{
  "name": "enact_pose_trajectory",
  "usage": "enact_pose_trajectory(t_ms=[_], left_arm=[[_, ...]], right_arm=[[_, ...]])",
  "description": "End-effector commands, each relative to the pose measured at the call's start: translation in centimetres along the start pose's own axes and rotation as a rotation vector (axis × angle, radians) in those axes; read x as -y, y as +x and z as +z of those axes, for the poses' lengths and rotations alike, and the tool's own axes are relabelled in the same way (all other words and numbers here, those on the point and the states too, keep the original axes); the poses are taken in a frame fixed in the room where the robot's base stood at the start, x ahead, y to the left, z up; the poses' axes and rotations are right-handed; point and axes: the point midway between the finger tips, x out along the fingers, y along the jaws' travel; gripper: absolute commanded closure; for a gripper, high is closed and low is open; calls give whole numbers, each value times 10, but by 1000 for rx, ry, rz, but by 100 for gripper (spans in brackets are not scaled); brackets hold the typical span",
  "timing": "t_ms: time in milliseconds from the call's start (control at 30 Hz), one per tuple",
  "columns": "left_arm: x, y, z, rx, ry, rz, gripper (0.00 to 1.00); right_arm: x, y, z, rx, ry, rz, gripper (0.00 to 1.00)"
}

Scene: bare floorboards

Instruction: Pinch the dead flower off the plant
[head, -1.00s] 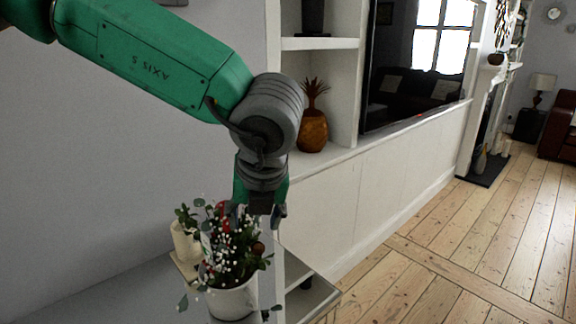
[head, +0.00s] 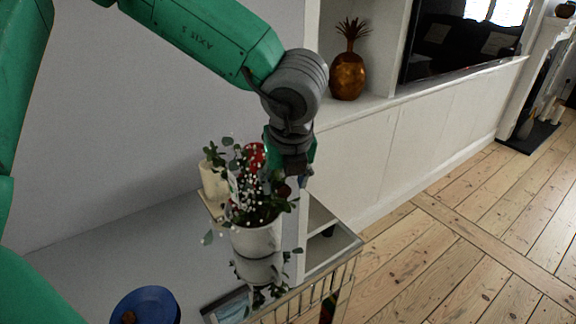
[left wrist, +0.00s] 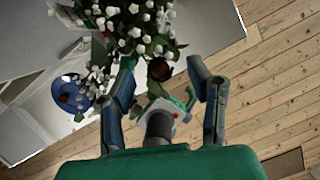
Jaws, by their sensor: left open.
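The potted plant stands in a white pot (head: 256,238) on a shelf top, with green leaves, small white blossoms and a red patch. A dark brown, withered-looking flower head (head: 284,191) is at its right side, just below my left gripper (head: 291,172). In the left wrist view this brown flower head (left wrist: 160,70) lies between the two spread fingers, near their tips, with a gap on both sides. My left gripper is open. White blossoms (left wrist: 125,25) fill the top of that view. The flower's stem is not clear. My right gripper is not in view.
A blue bowl (head: 146,305) with something brown in it stands at the front left; it also shows in the left wrist view (left wrist: 70,94). A cream object (head: 213,182) is behind the plant. A wire basket (head: 320,290) is below right. Floorboards (head: 470,240) are clear.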

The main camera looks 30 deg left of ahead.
Motion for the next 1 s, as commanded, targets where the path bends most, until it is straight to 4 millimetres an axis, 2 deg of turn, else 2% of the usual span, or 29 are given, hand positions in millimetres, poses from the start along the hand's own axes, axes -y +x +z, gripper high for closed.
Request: enact_pose_trajectory(t_ms=[33,200,467,500,567,600,633,1000], left_arm=[[0,7,0,-1,0,2,53],[0,15,0,0,1,1,53],[0,16,0,0,1,0,53],[0,16,0,0,1,0,60],[0,16,0,0,1,0,82],[0,16,0,0,1,0,96],[0,16,0,0,1,0,100],[0,16,0,0,1,0,100]], right_arm=[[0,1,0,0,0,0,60],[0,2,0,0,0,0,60],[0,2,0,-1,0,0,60],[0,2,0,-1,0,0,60],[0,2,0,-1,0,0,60],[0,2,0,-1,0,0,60],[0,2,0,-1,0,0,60],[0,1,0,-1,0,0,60]])
